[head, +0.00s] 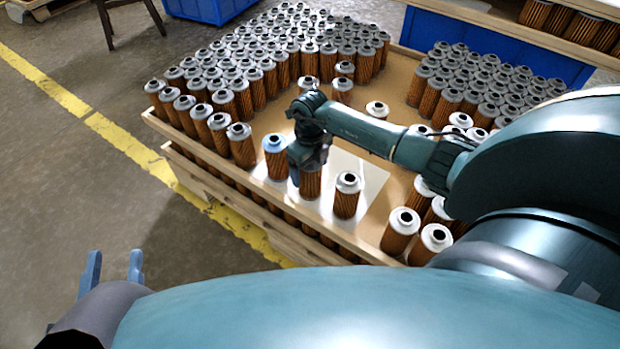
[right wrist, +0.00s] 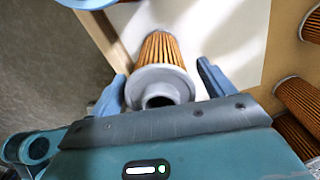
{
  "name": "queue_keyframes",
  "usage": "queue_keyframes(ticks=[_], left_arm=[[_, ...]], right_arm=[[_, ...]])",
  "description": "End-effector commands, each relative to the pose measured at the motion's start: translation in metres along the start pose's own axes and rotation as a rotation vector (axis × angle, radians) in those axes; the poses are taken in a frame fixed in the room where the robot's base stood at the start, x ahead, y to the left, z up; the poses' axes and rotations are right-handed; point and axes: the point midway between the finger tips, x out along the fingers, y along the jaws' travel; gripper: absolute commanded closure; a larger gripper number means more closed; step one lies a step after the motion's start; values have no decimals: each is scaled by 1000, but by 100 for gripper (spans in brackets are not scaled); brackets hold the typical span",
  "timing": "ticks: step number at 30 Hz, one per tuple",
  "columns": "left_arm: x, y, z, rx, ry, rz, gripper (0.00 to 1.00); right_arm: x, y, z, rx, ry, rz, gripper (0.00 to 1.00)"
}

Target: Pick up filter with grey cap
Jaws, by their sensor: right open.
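The filter with the grey cap (right wrist: 160,88) stands between the two spread fingers of my right gripper (right wrist: 163,86) in the right wrist view. Its cap has a round hole and its body is orange and pleated. In the head view its body (head: 310,184) shows below my right gripper (head: 308,172), which hides the cap. The right fingers are open, one on each side of the filter, with a gap on the right finger's side. My left gripper (head: 115,268) is open and empty at the lower left, over the floor, away from the pallet.
A blue-capped filter (head: 275,157) stands close on the left, and a white-capped filter (head: 347,194) on the right. Many grey-capped filters (head: 240,145) crowd the back and left of the wooden tray (head: 210,165). More white-capped ones (head: 400,232) stand at right.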

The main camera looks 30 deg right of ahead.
Motion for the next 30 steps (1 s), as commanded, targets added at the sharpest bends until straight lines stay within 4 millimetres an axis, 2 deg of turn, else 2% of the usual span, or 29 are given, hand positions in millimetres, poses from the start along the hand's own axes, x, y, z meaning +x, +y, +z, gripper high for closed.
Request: queue_keyframes(ticks=[1,2,9,26,30], left_arm=[[0,1,3,-7,5,1,64],[0,1,2,-11,7,1,64],[1,2,-3,-20,12,5,64],[1,2,-2,-18,12,5,64],[1,1,-2,-17,11,4,64]], right_arm=[[10,0,0,2,1,1,19],[12,0,0,2,0,1,19],[13,-1,0,1,-1,-1,19],[12,-1,0,1,-1,-1,64],[12,-1,0,1,-2,-1,66]])
